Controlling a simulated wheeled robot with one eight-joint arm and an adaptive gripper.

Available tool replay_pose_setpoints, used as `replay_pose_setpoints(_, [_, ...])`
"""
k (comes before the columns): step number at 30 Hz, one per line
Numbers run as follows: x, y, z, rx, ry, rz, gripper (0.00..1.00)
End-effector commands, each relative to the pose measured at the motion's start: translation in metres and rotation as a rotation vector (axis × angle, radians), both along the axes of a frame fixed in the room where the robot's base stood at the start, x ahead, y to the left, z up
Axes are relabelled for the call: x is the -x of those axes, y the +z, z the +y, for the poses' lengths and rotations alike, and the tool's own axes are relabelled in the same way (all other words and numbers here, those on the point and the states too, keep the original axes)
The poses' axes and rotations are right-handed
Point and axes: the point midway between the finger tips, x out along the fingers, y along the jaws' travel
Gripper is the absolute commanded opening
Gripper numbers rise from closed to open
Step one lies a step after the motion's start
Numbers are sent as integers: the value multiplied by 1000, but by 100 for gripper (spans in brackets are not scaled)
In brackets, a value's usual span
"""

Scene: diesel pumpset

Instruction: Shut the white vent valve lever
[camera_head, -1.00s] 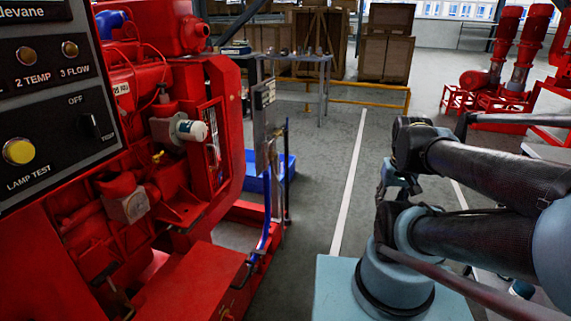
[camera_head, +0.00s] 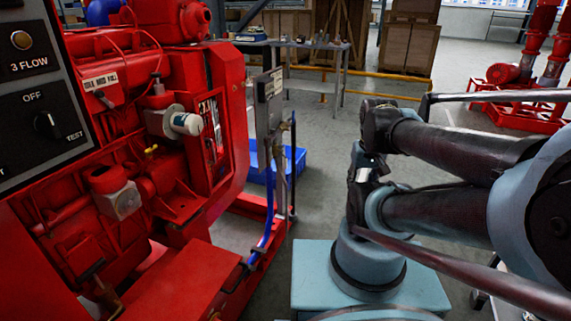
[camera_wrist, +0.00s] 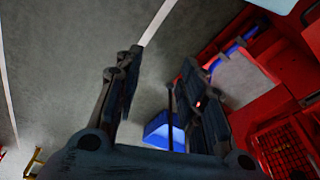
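I cannot make out a white vent valve lever in either view. The red diesel engine (camera_head: 105,150) fills the left of the head view. A white-capped cylinder (camera_head: 187,124) sticks out of its side, and a small yellow fitting (camera_head: 151,149) sits lower on it. In the wrist view my gripper (camera_wrist: 161,65) has its two dark fingers spread apart with nothing between them. Grey floor shows beyond it, with red machinery to the right. In the head view my arm is folded at the right, away from the engine, and I cannot make out the gripper there.
A control panel (camera_head: 38,100) blocks the upper left. A grey box on a post (camera_head: 269,98) stands beside the engine, with a blue hose (camera_head: 266,235) below. A blue bin (camera_head: 294,161) lies behind; it also shows in the wrist view (camera_wrist: 163,132). Open floor (camera_head: 335,150) lies beyond.

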Motion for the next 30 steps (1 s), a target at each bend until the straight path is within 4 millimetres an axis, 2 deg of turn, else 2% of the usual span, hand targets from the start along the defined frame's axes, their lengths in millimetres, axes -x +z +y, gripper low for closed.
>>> replay_pose_setpoints(1, [7,4,0,-1,3,-10,37])
replay_pose_setpoints(3, [5,8,1,-2,15,-12,37])
replay_pose_setpoints(8, [-16,22,10,-12,85,-11,37])
replay_pose_setpoints(18, [-89,55,36,-40,329,-22,37])
replay_pose_setpoints(30, [-186,68,76,-75,619,-53,37])
